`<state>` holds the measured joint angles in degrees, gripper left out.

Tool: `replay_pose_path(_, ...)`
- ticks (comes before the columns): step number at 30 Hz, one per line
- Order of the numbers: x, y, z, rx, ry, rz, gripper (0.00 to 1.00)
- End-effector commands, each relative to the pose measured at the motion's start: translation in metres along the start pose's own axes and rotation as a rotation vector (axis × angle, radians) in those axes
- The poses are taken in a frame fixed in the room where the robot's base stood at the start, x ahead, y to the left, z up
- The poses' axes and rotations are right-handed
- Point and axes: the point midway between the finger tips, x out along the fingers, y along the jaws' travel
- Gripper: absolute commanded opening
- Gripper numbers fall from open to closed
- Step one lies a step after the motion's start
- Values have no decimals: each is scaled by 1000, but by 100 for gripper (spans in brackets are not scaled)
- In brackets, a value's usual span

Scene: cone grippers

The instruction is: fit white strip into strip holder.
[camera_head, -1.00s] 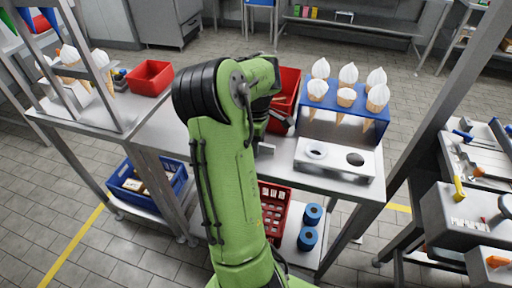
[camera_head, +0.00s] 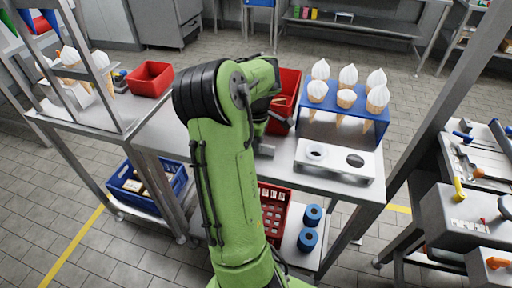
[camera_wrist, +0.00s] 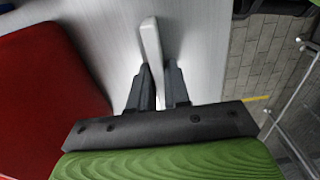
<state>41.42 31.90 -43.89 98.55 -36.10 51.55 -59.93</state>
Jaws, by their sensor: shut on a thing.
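The white strip (camera_wrist: 151,45) is a narrow pale bar in the wrist view. My gripper (camera_wrist: 158,72) is shut on its near end, and the strip points away from the fingers above a grey metal surface. In the head view my green arm hides most of the gripper, and I cannot make out the strip clearly there. I cannot identify a strip holder for certain. A pale block with two round openings (camera_head: 309,169) stands on the table right of my arm; one opening has a white ring, the other looks dark.
A red bin (camera_head: 287,88) stands behind my arm; a red surface (camera_wrist: 45,85) fills the wrist view's left. A blue rack (camera_head: 325,123) holds several white-topped cones. Another red bin (camera_head: 151,78) is at left. Metal shelf posts (camera_head: 91,62) rise at left.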

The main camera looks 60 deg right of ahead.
Motion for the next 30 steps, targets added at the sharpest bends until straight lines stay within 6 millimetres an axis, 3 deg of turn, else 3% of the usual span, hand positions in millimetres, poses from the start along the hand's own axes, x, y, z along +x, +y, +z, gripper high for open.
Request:
replay_pose_path(22,-54,0,0,1,0,1,0)
replay_pose_path(30,-55,0,0,0,0,1,0)
